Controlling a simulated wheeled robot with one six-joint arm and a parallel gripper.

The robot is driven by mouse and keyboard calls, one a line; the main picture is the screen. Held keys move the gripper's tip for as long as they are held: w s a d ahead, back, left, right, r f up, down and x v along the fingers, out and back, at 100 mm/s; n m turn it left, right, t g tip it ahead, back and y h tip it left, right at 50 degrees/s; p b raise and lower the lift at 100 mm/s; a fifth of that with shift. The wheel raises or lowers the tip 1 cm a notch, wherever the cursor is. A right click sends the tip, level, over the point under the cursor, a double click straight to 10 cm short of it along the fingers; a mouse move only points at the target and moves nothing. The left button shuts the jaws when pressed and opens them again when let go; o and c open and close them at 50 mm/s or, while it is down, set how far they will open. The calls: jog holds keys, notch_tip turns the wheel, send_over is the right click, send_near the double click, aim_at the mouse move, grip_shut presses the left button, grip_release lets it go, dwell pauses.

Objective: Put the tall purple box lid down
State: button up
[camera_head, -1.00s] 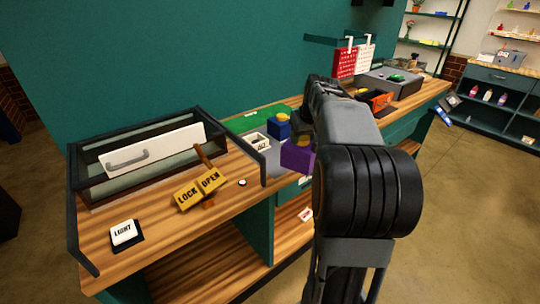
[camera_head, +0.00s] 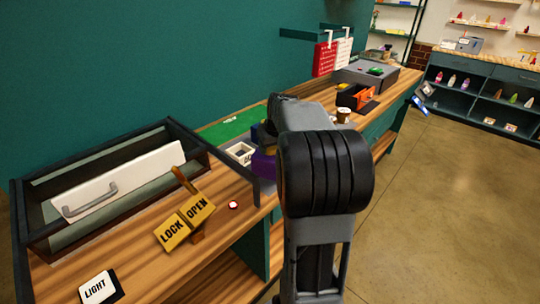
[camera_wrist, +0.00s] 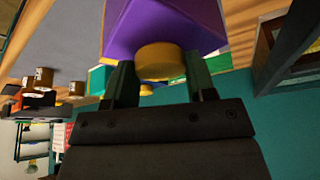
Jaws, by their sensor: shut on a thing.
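The tall purple box lid (camera_wrist: 165,25) fills the top middle of the wrist view, with a round yellow knob (camera_wrist: 157,60) on it. My gripper (camera_wrist: 159,76) has its two fingers on either side of this knob and is shut on it. In the head view the purple lid (camera_head: 263,164) shows in part, left of my arm, by the counter's front.
A white labelled tray (camera_head: 240,153) and a green mat (camera_head: 235,125) lie to the left. A dark upright panel edge (camera_head: 240,180) stands nearby. The LOCK/OPEN sign (camera_head: 186,222) is at front left.

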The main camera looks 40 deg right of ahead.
jog(key=shift+a+f, duration=0.1)
jog(key=shift+f, duration=1.7)
jog(key=shift+f, duration=0.1)
jog(key=o, duration=0.9)
jog(key=v, duration=1.2)
jog(key=s+a+f, duration=0.3)
jog(key=s+a, duration=0.1)
jog(key=a, duration=0.3)
jog(key=s+a+f+n, duration=0.1)
jog(key=s+a+f, duration=0.3)
jog(key=a, duration=0.4)
jog(key=s+a+f+n+y, duration=0.1)
jog(key=s+a+f, duration=0.2)
jog(key=a, duration=0.4)
jog(key=shift+s+f+g, duration=0.3)
jog(key=shift+s, duration=0.5)
